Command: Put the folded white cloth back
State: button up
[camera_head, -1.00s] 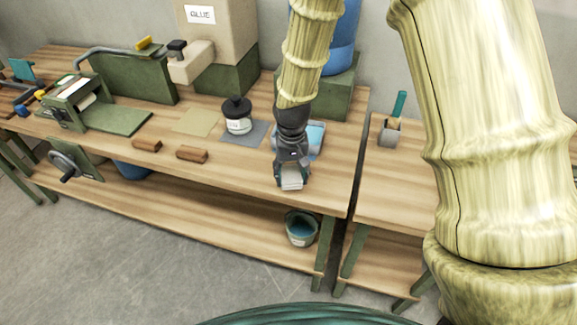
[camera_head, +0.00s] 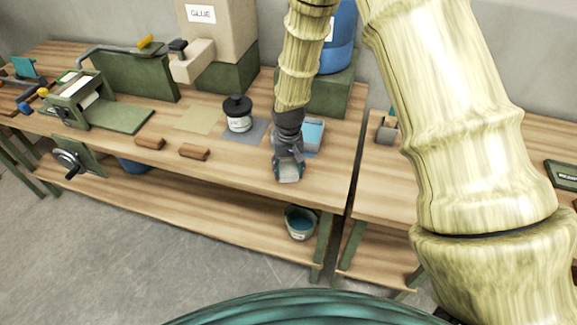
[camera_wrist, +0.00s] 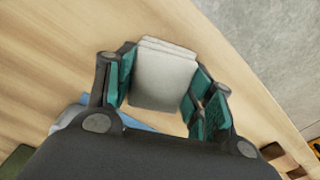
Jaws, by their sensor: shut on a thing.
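The folded white cloth (camera_wrist: 163,78) is held between the teal-padded fingers of my gripper (camera_wrist: 160,88) in the wrist view. In the head view the cloth (camera_head: 289,172) shows as a small pale block at the tip of my gripper (camera_head: 288,170), near the front edge of the wooden bench (camera_head: 236,178). My gripper is shut on it. How far it is above the bench top is hard to tell. A light blue tray (camera_head: 312,136) is just behind and right of my gripper, partly hidden by it.
A white jar with a black lid (camera_head: 238,114) stands on a grey mat left of my gripper. Two brown blocks (camera_head: 194,152) lie near the front edge. A bucket (camera_head: 300,223) stands on the lower shelf. A gap separates the second bench (camera_head: 385,185). Bench top between is clear.

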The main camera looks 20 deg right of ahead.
aim_at(289, 168)
jog(key=shift+f, duration=0.1)
jog(key=o, duration=1.1)
jog(key=shift+c, duration=0.2)
notch_tip(289, 168, up, 12)
jog(key=b, duration=0.4)
